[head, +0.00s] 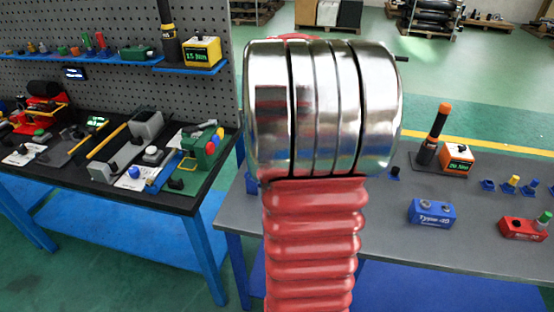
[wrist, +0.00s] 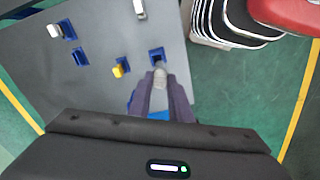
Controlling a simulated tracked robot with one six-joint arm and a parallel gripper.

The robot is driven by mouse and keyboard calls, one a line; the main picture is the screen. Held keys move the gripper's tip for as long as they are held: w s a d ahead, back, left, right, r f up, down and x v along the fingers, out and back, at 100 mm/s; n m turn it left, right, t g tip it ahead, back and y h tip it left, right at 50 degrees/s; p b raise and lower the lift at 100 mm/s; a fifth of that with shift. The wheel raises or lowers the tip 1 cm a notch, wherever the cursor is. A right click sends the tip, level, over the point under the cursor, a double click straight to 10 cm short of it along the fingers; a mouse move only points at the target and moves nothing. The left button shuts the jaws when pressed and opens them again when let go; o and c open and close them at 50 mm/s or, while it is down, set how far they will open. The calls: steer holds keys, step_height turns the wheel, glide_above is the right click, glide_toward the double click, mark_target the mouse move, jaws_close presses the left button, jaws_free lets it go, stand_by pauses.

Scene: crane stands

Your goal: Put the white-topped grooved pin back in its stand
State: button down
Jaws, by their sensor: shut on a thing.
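In the wrist view my gripper (wrist: 160,92) is shut on a pin with a pale grey-white top (wrist: 160,75), which I take as the white-topped pin. Its grooves cannot be made out, and its lower part is hidden between the dark fingers. A small blue stand (wrist: 156,55) with a dark opening shows just beyond the fingertips, with no pin seen in it. The pin top looks close to this stand, but I cannot tell the height between them. In the head view my gripper and the held pin are not seen.
Other blue stands (wrist: 82,57) lie to the left on the grey table, one by a yellow pin (wrist: 120,68). In the head view a blue block (head: 432,212), a red block (head: 523,229) and an orange-topped tool (head: 440,122) stand on that table. My arm blocks the middle.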

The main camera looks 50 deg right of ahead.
steer(key=shift+w+d+r, duration=0.15)
steer(key=shift+w+r, duration=0.05)
steer(key=shift+r, duration=0.15)
steer(key=shift+s+d, duration=0.1)
steer(key=shift+s, duration=0.05)
steer(key=shift+r, duration=0.15)
steer(key=shift+f, duration=2.9)
steer(key=shift+f, duration=0.7)
steer(key=shift+f, duration=0.7)
steer(key=shift+f, duration=0.35)
